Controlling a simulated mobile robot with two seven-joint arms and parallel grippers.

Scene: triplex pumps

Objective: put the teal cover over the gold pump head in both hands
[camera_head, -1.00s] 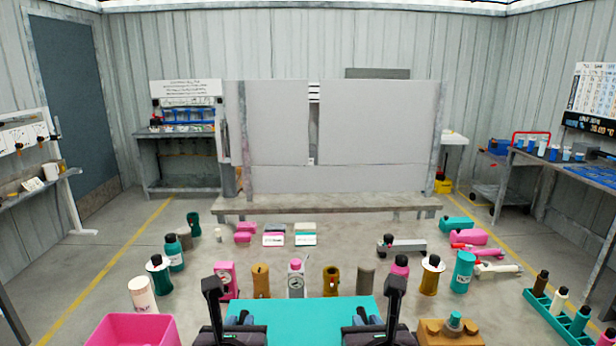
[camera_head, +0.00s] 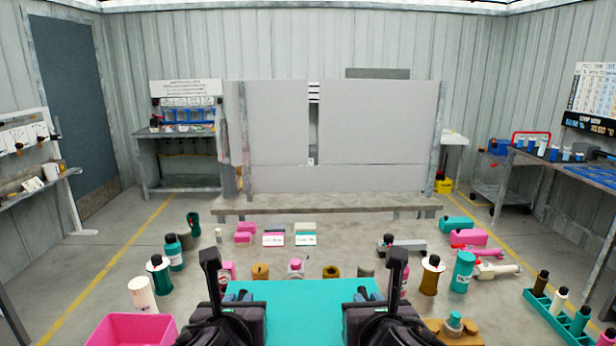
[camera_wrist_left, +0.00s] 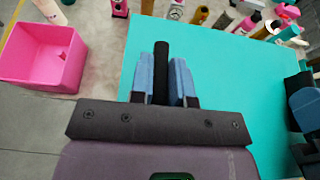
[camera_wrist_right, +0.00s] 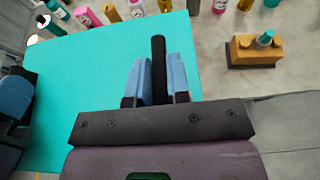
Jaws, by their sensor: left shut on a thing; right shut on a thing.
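The teal cover (camera_head: 302,308) is a wide flat panel held between my two grippers at the front middle of the head view. My left gripper (camera_head: 238,296) is shut at its left side; in the left wrist view a black bar (camera_wrist_left: 161,72) shows between its blue fingers. My right gripper (camera_head: 366,294) is shut at its right side, with a similar black bar (camera_wrist_right: 158,70) between its fingers. The gold pump head (camera_head: 462,333), a blocky body with a teal knob, stands right of the cover, apart from it and partly behind my right arm. The right wrist view shows it whole (camera_wrist_right: 262,50).
A pink bin (camera_head: 133,329) stands at the front left. Several bottles and cylinders stand in a row behind the cover, partly hidden by it. A teal rack (camera_head: 562,320) with bottles is at the far right.

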